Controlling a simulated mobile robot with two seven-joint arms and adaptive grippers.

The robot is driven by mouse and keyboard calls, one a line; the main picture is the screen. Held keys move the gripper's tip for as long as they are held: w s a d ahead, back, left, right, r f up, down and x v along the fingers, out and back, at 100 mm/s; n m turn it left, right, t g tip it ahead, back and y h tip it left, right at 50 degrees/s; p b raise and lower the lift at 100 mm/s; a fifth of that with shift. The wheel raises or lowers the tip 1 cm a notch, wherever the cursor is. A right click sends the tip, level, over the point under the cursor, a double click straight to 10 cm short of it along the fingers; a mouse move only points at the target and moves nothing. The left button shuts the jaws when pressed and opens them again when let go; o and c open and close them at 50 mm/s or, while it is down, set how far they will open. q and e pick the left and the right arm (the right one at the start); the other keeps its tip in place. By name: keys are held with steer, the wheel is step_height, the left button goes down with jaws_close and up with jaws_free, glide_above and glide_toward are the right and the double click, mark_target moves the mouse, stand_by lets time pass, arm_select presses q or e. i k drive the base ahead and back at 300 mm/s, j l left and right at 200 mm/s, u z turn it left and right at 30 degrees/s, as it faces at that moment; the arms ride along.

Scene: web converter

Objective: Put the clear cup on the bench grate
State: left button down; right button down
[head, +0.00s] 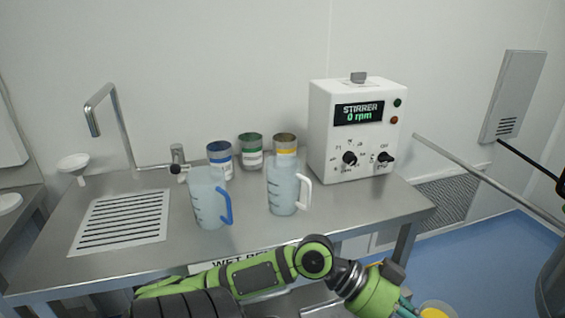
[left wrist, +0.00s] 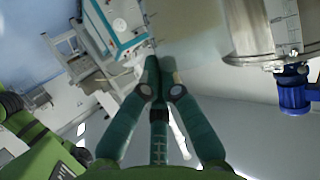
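Two translucent jugs stand upright side by side on the steel bench (head: 120,262), one with a blue handle (head: 208,200) and one with a white handle (head: 284,187). I cannot tell which is meant by the clear cup. The bench grate (head: 122,217), a pale slotted plate, lies bare at the bench's left, left of both jugs. My left gripper (head: 404,300) is low in front of the bench, right of the jugs and apart from them. In the left wrist view its fingertips (left wrist: 160,64) are together, with nothing clearly held. My right gripper is not in view.
The white stirrer box (head: 350,130) stands at the back right. A tap (head: 102,108) and funnel (head: 74,165) are near the grate. A yellow-rimmed container (head: 437,311) is below right.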

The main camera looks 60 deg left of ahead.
mark_target(122, 227)
steer(key=u, duration=1.65)
